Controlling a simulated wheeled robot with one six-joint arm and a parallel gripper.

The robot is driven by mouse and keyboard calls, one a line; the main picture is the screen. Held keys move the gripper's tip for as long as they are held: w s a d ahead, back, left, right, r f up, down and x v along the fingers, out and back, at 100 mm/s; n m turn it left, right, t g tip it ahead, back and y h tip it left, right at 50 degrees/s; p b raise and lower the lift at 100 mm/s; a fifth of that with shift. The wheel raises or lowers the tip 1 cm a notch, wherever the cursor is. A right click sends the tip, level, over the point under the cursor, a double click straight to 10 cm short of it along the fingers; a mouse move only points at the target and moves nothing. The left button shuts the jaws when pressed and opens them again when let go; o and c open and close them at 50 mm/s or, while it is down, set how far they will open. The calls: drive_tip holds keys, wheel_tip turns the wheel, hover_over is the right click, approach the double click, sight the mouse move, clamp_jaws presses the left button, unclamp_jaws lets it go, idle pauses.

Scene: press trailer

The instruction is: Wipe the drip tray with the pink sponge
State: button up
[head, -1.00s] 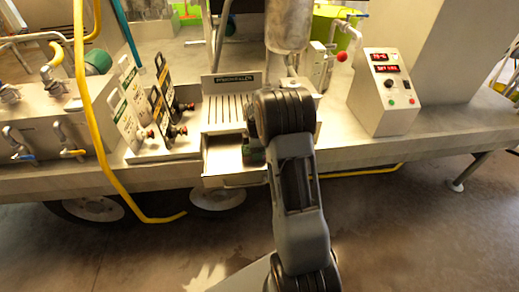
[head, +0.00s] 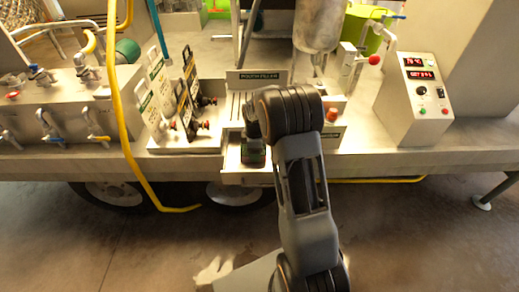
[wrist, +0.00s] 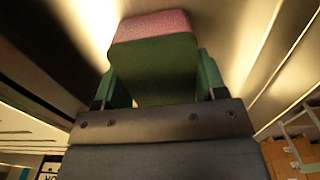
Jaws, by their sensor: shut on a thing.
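The pink sponge (wrist: 153,27) shows in the wrist view between the green fingers of my gripper (wrist: 163,80). Its far end is pink and the broad face towards the camera is green. My gripper is shut on it. In the head view my gripper (head: 253,150) points down over the shallow metal drip tray (head: 240,178), which sticks out from the counter's front below a slotted plate. My arm hides the tray's right part. I cannot tell whether the sponge touches the tray floor.
Upright labelled tap handles (head: 185,105) stand close left of the tray. A yellow hose (head: 120,110) hangs down further left. A metal cylinder (head: 318,28) is above and behind my arm. A control box (head: 415,95) with red displays stands right.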

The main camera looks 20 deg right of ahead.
sight(245, 149)
drive_tip(key=a, duration=0.1)
drive_tip(key=w+a, duration=0.1)
drive_tip(key=a, duration=0.1)
drive_tip(key=shift+w, duration=0.1)
drive_tip(key=shift+w+a+r, duration=0.15)
drive_tip(key=shift+a+r, duration=0.1)
drive_tip(key=shift+w+a+r+p, duration=0.1)
drive_tip(key=shift+r+p, duration=0.55)
drive_tip(key=shift+r, duration=0.2)
drive_tip(key=shift+r+p, duration=0.5)
drive_tip(key=shift+r, duration=0.2)
drive_tip(key=shift+d+r+p, duration=0.2)
drive_tip(key=shift+r+p, duration=1.35)
drive_tip(key=shift+r, duration=0.65)
